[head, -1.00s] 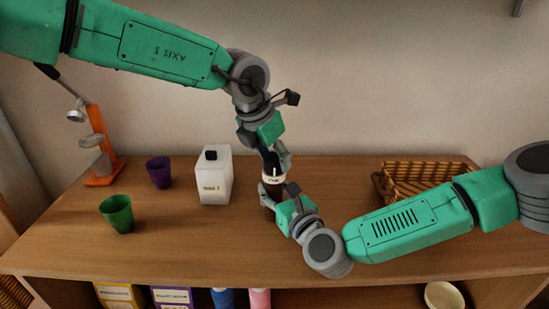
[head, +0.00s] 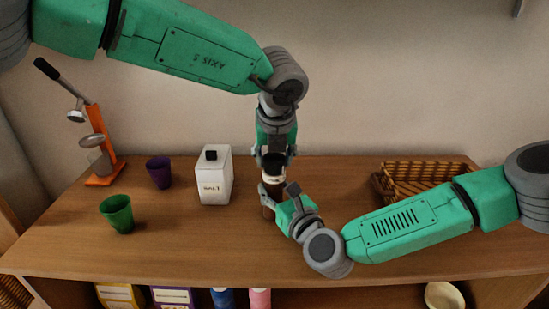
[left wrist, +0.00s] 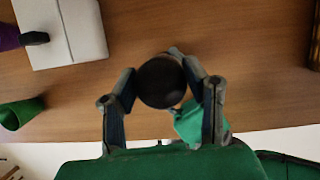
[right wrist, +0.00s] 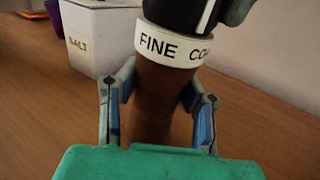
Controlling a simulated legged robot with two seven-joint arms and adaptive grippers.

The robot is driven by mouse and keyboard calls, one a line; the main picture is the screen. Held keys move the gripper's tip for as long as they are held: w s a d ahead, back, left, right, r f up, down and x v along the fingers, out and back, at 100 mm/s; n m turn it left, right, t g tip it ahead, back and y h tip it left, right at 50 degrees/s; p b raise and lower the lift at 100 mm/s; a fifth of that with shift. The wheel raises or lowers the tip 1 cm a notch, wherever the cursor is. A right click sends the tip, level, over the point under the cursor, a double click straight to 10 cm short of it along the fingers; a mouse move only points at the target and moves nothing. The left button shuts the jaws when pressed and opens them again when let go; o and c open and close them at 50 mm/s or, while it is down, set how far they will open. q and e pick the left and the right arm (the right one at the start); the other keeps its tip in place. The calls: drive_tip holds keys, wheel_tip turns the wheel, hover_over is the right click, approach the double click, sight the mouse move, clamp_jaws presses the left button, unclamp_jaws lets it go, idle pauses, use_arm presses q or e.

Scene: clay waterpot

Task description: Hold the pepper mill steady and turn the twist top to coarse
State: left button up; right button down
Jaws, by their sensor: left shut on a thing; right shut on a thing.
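The pepper mill stands upright on the wooden table, with a brown body (right wrist: 155,100), a white ring (right wrist: 168,46) and a dark twist top (left wrist: 161,81). The ring reads "FINE" and the start of a second word, "CO". A white line marks the dark top, right of "FINE" in the right wrist view. My left gripper (head: 273,165) points down from above and is shut on the twist top. My right gripper (head: 275,198) is shut on the brown body from the front right; its fingers flank the body in the right wrist view (right wrist: 160,100).
A white salt box (head: 214,178) stands left of the mill. Purple (head: 159,172) and green (head: 117,214) cups and an orange press (head: 99,145) are further left. A wicker basket (head: 425,174) is at right. The table front is clear.

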use_arm(q)
drive_tip(key=n, duration=0.2)
drive_tip(key=n+y, duration=0.1)
drive_tip(key=n, duration=0.1)
drive_tip(key=shift+d+n+g+y, duration=0.1)
drive_tip(key=shift+n+g+y, duration=0.6)
drive_tip(key=shift+n+y, duration=0.2)
drive_tip(key=shift+n, duration=1.3)
use_arm(e)
drive_tip(key=shift+s+a, duration=0.1)
use_arm(q)
drive_tip(key=o, duration=1.2)
drive_tip(key=shift+c, duration=0.2)
drive_tip(key=shift+s+d+r, duration=0.1)
drive_tip(key=shift+d+r, duration=0.05)
drive_tip(key=shift+r, duration=0.35)
drive_tip(key=v, duration=1)
drive_tip(key=shift+d+r, duration=0.3)
drive_tip(key=shift+r, duration=0.05)
drive_tip(key=shift+s, duration=0.1)
